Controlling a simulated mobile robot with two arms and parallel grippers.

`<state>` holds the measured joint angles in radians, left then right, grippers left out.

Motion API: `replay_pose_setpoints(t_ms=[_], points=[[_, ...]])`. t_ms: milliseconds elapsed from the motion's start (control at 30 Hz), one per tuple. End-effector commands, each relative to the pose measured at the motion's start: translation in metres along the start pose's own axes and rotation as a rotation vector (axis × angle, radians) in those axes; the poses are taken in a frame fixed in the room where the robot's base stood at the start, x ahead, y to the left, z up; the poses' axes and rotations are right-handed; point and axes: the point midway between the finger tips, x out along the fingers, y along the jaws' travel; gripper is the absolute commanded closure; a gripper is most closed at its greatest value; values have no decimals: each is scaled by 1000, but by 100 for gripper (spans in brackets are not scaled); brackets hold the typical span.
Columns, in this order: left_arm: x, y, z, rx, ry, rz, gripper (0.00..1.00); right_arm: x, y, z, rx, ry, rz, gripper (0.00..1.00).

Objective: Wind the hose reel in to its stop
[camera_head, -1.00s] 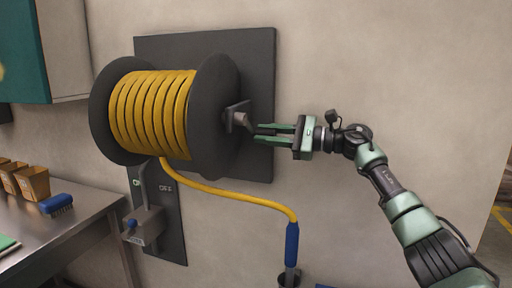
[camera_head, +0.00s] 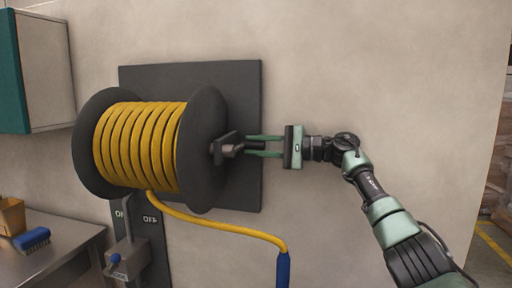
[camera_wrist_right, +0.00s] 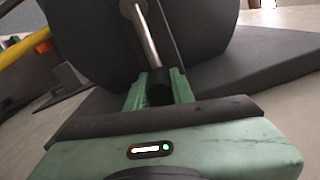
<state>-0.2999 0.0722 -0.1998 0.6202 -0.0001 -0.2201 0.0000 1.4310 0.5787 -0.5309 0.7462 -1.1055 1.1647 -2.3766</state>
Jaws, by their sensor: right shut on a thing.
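The hose reel (camera_head: 207,125) is a dark drum with yellow hose (camera_head: 140,146) wound on it, on a dark wall plate (camera_head: 240,90). From its underside the hose runs down to the right to a blue nozzle end (camera_head: 283,270). My right gripper (camera_head: 264,146) is shut on the dark grip of the crank handle (camera_head: 228,149) at the reel's right side. In the right wrist view, the green fingers (camera_wrist_right: 158,90) lie on both sides of the black grip, with the metal crank (camera_wrist_right: 146,38) beyond. My left gripper is not in view.
Below the reel, a panel marked ON and OFF (camera_head: 151,219) carries a lever valve (camera_head: 125,255). A metal bench (camera_head: 60,250) with a blue brush (camera_head: 32,240) and a tan bin (camera_head: 12,217) stands at left. A teal cabinet (camera_head: 12,75) hangs above. The wall at right is bare.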

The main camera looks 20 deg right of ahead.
Motion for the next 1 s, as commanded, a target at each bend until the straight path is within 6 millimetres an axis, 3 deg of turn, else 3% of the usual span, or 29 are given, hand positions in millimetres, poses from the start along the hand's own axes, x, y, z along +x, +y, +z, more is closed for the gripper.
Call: replay_pose_setpoints(t_ms=[367, 400, 467, 500, 833, 1000], points=[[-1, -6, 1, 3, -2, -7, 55, 0, -4, 1, 0, 1, -6, 100], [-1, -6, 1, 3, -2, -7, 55, 0, -4, 1, 0, 1, -6, 74], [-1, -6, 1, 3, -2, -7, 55, 0, -4, 1, 0, 1, -6, 57], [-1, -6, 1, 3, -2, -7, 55, 0, -3, 1, 0, 1, -5, 55], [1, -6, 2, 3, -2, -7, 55, -3, -1, 0, 1, 1, -3, 55], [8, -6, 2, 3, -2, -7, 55, -26, 0, -1, 0, 4, -4, 55]])
